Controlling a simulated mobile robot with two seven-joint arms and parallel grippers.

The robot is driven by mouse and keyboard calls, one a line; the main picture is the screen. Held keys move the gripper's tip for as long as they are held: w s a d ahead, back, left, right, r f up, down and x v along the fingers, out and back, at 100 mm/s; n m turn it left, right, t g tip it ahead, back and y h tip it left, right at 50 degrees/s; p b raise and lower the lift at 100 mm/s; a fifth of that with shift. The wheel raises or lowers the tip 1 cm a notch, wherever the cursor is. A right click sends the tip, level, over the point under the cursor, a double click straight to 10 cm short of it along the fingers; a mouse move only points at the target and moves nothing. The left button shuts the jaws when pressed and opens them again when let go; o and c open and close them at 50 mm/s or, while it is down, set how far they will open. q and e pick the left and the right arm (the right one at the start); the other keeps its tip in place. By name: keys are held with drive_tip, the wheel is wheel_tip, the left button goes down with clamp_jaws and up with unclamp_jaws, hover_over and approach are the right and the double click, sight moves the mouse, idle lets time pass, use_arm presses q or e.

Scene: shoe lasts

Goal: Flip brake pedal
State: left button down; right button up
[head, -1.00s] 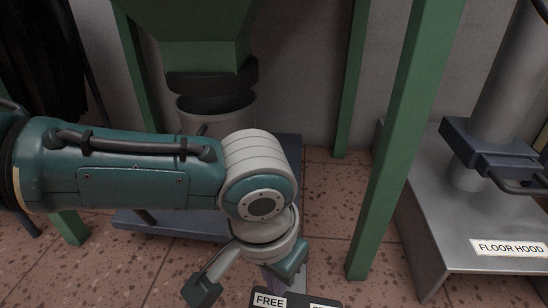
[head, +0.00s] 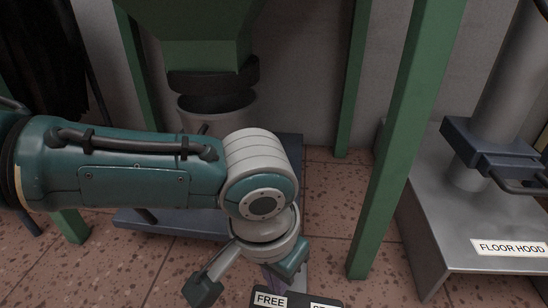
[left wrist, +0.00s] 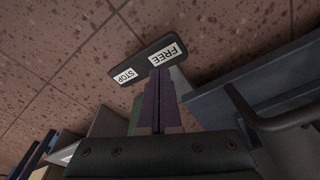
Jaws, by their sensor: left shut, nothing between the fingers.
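The brake pedal (head: 326,302) is a black bar with white FREE and STOP labels, low on the floor at the bottom edge of the head view, where it is partly cut off. It shows whole in the left wrist view (left wrist: 146,62). My left gripper (left wrist: 160,76) is shut and empty, its purple fingers pointing at the pedal. The fingertips overlap the pedal's edge by the FREE end in the wrist view; I cannot tell whether they touch. In the head view the left gripper (head: 271,281) is mostly hidden by my wrist. My right gripper is not in view.
A green post (head: 405,140) stands to the right of my arm. Beyond it is a grey metal base (head: 455,230) labelled FLOOR HOOD. A green hopper (head: 205,50) stands above a grey bin (head: 225,108) behind my arm. Reddish tiled floor (head: 330,210) is bare between.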

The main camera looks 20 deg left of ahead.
sight(278, 302)
use_arm(q)
drive_tip(key=shift+f, duration=2.35)
idle(1.1)
wheel_tip(278, 302, up, 7)
drive_tip(key=p, duration=0.7)
drive_tip(key=shift+r, duration=0.1)
idle(0.3)
